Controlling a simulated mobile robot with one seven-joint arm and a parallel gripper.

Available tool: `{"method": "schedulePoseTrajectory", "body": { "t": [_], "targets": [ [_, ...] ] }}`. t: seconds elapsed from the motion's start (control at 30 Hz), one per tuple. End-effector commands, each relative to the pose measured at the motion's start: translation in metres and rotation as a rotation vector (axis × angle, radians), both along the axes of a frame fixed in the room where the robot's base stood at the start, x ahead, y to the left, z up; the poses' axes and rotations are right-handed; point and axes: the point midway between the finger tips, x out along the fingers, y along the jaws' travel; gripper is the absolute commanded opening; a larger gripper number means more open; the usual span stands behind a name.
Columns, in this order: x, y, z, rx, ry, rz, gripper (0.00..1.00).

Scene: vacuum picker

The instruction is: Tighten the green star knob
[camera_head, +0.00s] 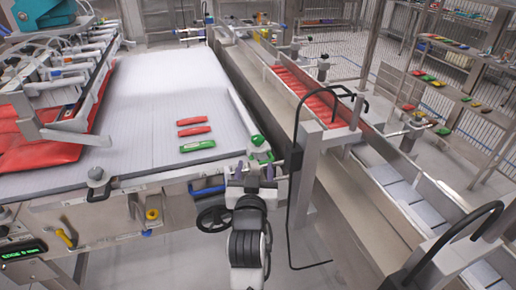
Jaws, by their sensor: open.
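The green star knob (257,140) shows at the near end of the white guide rail (242,112), by the table's front right corner. More green shows just below it, at the foot of the rail; the small size hides how the parts join. My gripper (253,169) is just in front of and below the knob, at the table edge. Its two fingers are apart with nothing visible between them. I see no contact with the knob. My wrist hides part of the table front below.
A white ribbed table (150,95) carries two red pieces (193,126) and a green piece (197,146) left of the knob. A black handwheel (213,219) is left of my wrist. A black bent cable (295,150) and a conveyor (310,92) stand to the right.

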Motion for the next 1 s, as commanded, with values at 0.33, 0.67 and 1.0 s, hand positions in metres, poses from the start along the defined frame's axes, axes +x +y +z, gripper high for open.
{"method": "schedulePoseTrajectory", "body": {
  "t": [0.33, 0.67, 1.0],
  "targets": [
    [0.066, -0.004, 0.004, 0.001, 0.001, 0.002, 0.55],
    [0.111, -0.006, 0.002, 0.000, 0.000, 0.002, 0.55],
    [0.116, -0.007, 0.001, 0.000, 0.000, 0.002, 0.55]
  ]
}}
